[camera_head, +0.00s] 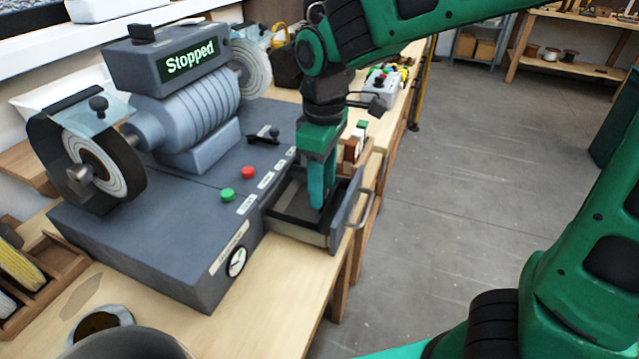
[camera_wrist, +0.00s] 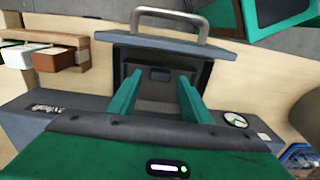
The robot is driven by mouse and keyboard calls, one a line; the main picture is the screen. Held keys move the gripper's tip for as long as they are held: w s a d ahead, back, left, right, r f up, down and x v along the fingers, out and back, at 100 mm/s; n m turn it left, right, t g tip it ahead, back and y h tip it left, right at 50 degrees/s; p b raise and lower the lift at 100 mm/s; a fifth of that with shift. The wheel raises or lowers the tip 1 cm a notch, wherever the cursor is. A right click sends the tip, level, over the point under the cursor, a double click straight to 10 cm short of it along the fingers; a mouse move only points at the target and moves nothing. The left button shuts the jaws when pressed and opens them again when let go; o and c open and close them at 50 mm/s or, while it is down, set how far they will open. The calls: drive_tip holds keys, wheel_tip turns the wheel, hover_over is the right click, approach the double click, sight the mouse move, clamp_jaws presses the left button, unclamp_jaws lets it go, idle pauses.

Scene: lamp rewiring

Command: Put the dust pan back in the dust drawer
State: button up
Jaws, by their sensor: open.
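The dust drawer (camera_head: 318,238) is pulled out from the front of the grey bench grinder base, with its metal handle (camera_head: 360,208) facing the aisle. It also shows in the wrist view (camera_wrist: 185,44). A dark, shallow pan-like insert, apparently the dust pan (camera_wrist: 160,100), lies inside the drawer. Its edges are partly hidden by my fingers, so I cannot tell whether it sits flat. My gripper (camera_head: 317,205) points down over the drawer, with its fingertips low at the opening. In the wrist view my gripper (camera_wrist: 158,84) has its two green fingers apart, with nothing clearly held between them.
The grinder (camera_head: 190,115) reads "Stopped". Its base carries a green button (camera_head: 227,195) and a red button (camera_head: 247,172). Small wooden-and-white blocks (camera_head: 352,148) stand close behind the drawer. A dark round container (camera_head: 125,343) stands at the near left. The aisle floor is clear.

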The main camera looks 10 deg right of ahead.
wheel_tip(320, 180, up, 12)
drive_tip(key=shift+f, duration=0.2)
drive_tip(key=shift+d, duration=0.1)
drive_tip(key=s+d+f+m, duration=0.3)
drive_tip(key=d+m, duration=0.2)
drive_tip(key=d, duration=0.5)
drive_tip(key=s+d+f+m, duration=0.3)
drive_tip(key=d+m, duration=0.1)
drive_tip(key=d, duration=0.6)
drive_tip(key=s+d+f+m, duration=0.3)
drive_tip(key=s+d+m, duration=0.1)
drive_tip(key=s, duration=0.2)
drive_tip(key=s+d+f+m, duration=0.3)
drive_tip(key=s+d+m, duration=0.1)
drive_tip(key=s, duration=0.3)
drive_tip(key=shift+d+f+m, duration=0.3)
drive_tip(key=shift+d+f, duration=0.05)
drive_tip(key=shift+d, duration=0.2)
drive_tip(key=shift+s, duration=0.1)
